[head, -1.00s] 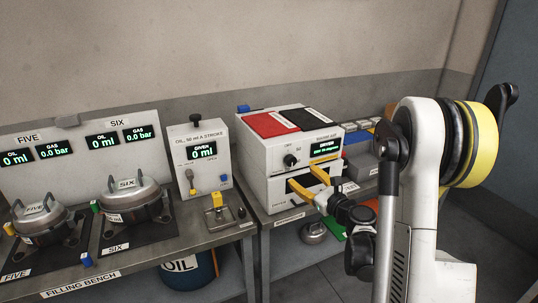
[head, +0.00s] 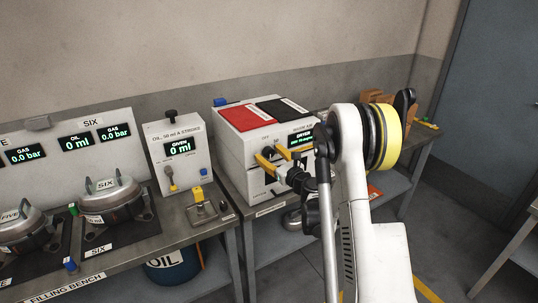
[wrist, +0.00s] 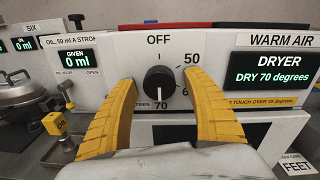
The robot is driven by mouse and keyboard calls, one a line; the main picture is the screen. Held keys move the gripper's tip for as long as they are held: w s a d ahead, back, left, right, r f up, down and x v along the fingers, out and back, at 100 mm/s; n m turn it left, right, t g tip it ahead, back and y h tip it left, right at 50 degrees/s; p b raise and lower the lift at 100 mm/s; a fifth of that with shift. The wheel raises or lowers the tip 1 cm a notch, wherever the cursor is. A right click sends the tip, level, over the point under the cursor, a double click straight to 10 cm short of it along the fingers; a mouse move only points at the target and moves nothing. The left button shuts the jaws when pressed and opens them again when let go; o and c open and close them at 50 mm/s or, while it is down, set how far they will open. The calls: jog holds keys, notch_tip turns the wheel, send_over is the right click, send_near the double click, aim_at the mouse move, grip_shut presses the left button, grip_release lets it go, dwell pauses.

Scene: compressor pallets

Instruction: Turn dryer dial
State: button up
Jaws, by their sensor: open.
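The dryer (head: 232,140) is a white box on the bench with a round black dial (wrist: 159,83) on its front panel. The dial's scale reads OFF at the top, 50 at upper right and 70 below.
Red (head: 246,117) and black (head: 282,110) pads lie on the dryer's top. The oil unit (head: 178,145) stands to its left, with a yellow-handled fixture (head: 203,205) in front. Pots five and six stand farther left. A dark opening (wrist: 185,133) lies below the dial.

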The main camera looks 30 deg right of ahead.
jog(key=c, duration=1.2)
